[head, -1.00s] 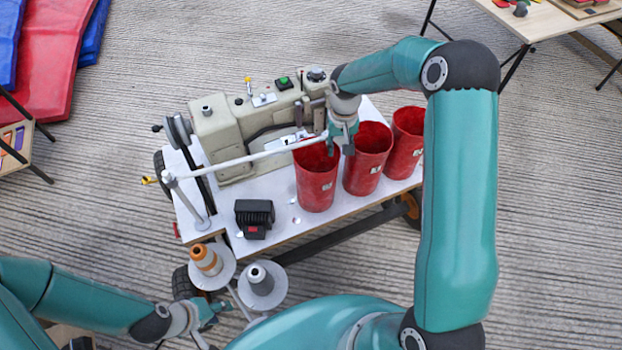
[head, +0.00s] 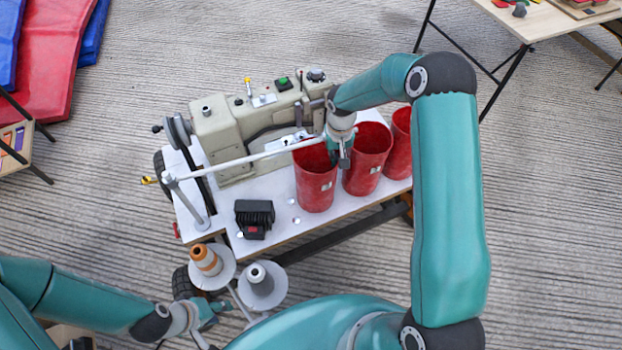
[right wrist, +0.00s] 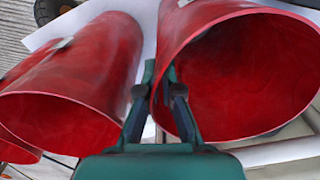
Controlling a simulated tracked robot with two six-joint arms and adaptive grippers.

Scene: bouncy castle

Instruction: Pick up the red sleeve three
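Three red sleeves stand upright in a row on a white cart top: a left one (head: 316,185), a middle one (head: 366,165) and a right one (head: 397,150), which my right arm partly covers. The left and middle ones carry small tags that I cannot read. My right gripper (head: 343,160) points down between the left and middle sleeves. In the right wrist view its fingers (right wrist: 160,88) are apart, one inside the mouth of the large sleeve at right (right wrist: 240,75), the other outside its wall. My left gripper (head: 214,311) is beside the thread spools; its fingers are too small to read.
A beige sewing machine (head: 225,135) stands behind the sleeves on the cart top (head: 285,242). A white bar (head: 245,158) crosses in front of it. A black pedal-like box (head: 253,216) and two thread spools (head: 207,262) (head: 260,280) are nearer me.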

